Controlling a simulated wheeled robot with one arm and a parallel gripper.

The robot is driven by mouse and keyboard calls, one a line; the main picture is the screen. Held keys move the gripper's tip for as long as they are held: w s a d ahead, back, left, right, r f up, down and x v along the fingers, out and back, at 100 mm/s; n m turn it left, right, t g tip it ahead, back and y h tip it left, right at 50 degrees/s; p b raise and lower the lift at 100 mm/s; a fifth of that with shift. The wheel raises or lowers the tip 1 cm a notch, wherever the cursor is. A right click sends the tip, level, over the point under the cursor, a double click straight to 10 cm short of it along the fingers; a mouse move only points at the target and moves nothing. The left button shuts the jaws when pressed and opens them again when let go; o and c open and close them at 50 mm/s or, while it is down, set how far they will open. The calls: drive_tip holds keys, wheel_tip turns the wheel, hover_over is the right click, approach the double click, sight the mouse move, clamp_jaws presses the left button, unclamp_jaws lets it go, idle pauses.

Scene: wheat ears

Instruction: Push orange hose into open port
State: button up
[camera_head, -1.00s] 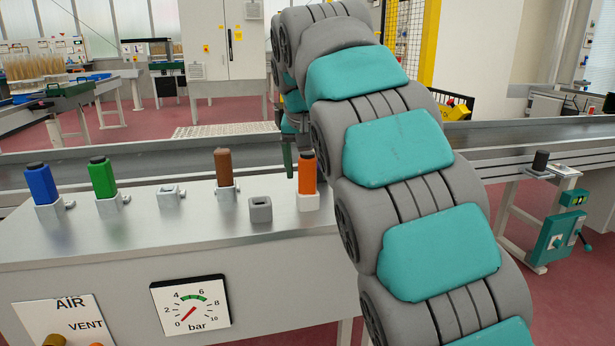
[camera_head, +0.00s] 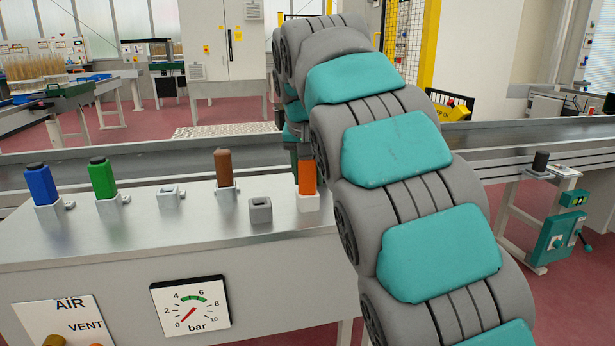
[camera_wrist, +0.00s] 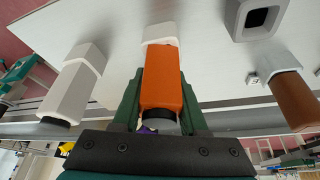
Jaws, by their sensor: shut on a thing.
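The orange hose (camera_head: 307,178) stands upright in a white holder (camera_head: 308,202) near the right end of the bench. It also shows in the middle of the wrist view (camera_wrist: 162,82). My gripper (camera_wrist: 161,92) is shut on the orange hose, with a green finger on each side. The hose's lower end is still at the white holder. An open grey port (camera_head: 260,209) with nothing in it is just left of the holder. My arm hides the bench right of the hose.
A brown hose (camera_head: 223,168), a green hose (camera_head: 102,178) and a blue hose (camera_head: 41,184) stand in ports to the left. A white hose (camera_wrist: 66,92) stands on the other side in the wrist view. A pressure gauge (camera_head: 190,305) is on the bench front.

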sight(302, 162)
clamp_jaws()
drive_tip(key=shift+r, duration=0.15)
drive_tip(key=shift+r, duration=1.65)
drive_tip(key=shift+s+a, duration=0.25)
drive_tip(key=shift+s, duration=0.4)
drive_tip(key=shift+s+a, duration=0.25)
drive_tip(key=shift+s, duration=0.4)
drive_tip(key=s+a+r+b, duration=0.1)
drive_tip(key=s+a, duration=0.4)
drive_tip(key=s, duration=0.7)
drive_tip(key=shift+s+r, duration=0.15)
drive_tip(key=shift+r, duration=0.05)
